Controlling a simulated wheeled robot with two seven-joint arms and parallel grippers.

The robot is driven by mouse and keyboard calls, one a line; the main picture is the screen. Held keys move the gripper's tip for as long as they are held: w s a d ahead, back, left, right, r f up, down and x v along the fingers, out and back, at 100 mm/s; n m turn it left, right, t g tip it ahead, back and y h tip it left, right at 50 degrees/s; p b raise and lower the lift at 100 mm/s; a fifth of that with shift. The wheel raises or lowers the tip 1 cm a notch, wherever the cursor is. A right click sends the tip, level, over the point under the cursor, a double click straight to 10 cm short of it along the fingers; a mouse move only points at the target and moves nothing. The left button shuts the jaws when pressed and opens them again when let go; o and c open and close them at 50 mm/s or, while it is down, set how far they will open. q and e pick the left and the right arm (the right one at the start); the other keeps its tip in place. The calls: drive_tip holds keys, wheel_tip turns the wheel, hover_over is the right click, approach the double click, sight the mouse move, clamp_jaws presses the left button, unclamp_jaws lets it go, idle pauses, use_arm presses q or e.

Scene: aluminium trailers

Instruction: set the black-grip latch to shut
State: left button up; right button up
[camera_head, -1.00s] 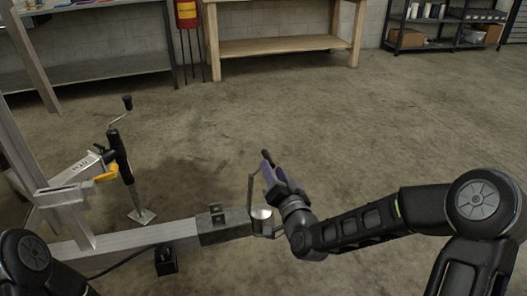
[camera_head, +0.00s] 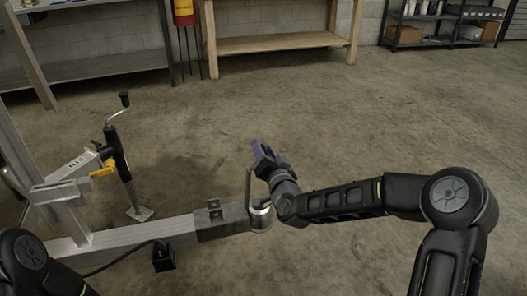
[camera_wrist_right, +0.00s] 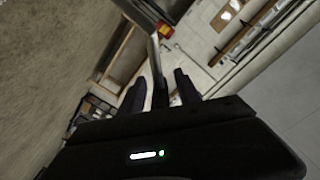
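The latch is a thin metal lever (camera_head: 248,186) standing roughly upright on the coupler (camera_head: 260,216) at the end of the trailer's drawbar (camera_head: 222,222). My right gripper (camera_head: 259,154) is at the lever's upper end and covers the grip in the head view. In the right wrist view, the black grip (camera_wrist_right: 160,95) at the end of the grey lever shaft (camera_wrist_right: 155,62) lies between the two dark fingers of my right gripper (camera_wrist_right: 160,88). The fingers are apart, with a gap beside the grip. My left gripper is out of view; only part of my left arm shows.
A black block (camera_head: 163,257) sits below the drawbar. Benches (camera_head: 283,43) and shelves (camera_head: 437,30) are far back. The concrete floor between is clear.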

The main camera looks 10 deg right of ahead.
clamp_jaws()
idle(0.4)
idle(1.0)
